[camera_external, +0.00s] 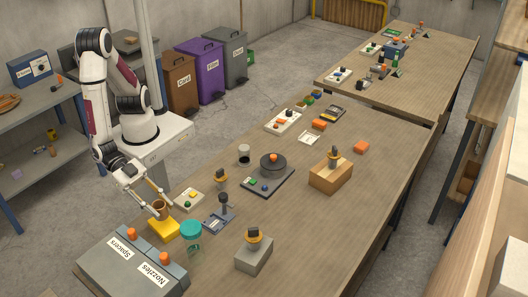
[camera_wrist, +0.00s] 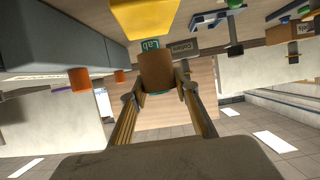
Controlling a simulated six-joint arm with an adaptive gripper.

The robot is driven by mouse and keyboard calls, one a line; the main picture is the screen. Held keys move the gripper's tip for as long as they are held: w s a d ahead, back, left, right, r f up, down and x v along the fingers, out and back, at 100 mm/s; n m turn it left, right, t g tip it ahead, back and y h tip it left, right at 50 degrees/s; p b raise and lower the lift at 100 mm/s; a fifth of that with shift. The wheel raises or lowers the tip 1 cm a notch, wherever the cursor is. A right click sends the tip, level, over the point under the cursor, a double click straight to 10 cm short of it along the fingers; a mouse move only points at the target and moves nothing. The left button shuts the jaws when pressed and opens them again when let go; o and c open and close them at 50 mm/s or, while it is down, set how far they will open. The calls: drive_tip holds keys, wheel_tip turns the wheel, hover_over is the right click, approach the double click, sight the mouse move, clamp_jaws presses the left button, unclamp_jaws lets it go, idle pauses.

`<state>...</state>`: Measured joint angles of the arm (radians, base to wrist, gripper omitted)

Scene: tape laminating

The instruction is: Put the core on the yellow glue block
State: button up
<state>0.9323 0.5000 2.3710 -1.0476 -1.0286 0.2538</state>
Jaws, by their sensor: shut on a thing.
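The core, a short brown tube (camera_external: 160,209), is between the two fingers of my gripper (camera_external: 159,206), which is shut on it. In the wrist view the core (camera_wrist: 157,72) sits between the fingertips (camera_wrist: 158,90). The yellow glue block (camera_external: 164,230) lies at the near left end of the long table. The core is at its top, roughly upright in the external view; I cannot tell whether they touch.
A grey box labelled Spacers and Nozzles (camera_external: 135,265) with orange knobs stands close by on the near side. A teal-topped cylinder (camera_external: 191,229) stands right of the block. A small white board (camera_external: 189,200) and a blue-grey device (camera_external: 218,221) lie beyond.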

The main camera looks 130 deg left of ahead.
sight(157, 210)
drive_tip(key=shift+f, duration=1.65)
drive_tip(key=shift+f, duration=0.15)
drive_tip(key=o, duration=0.8)
drive_tip(key=shift+r, duration=0.2)
drive_tip(key=shift+s+r, duration=0.25)
drive_tip(key=shift+s, duration=0.45)
drive_tip(key=shift+v, duration=5.3)
drive_tip(key=shift+w, duration=0.1)
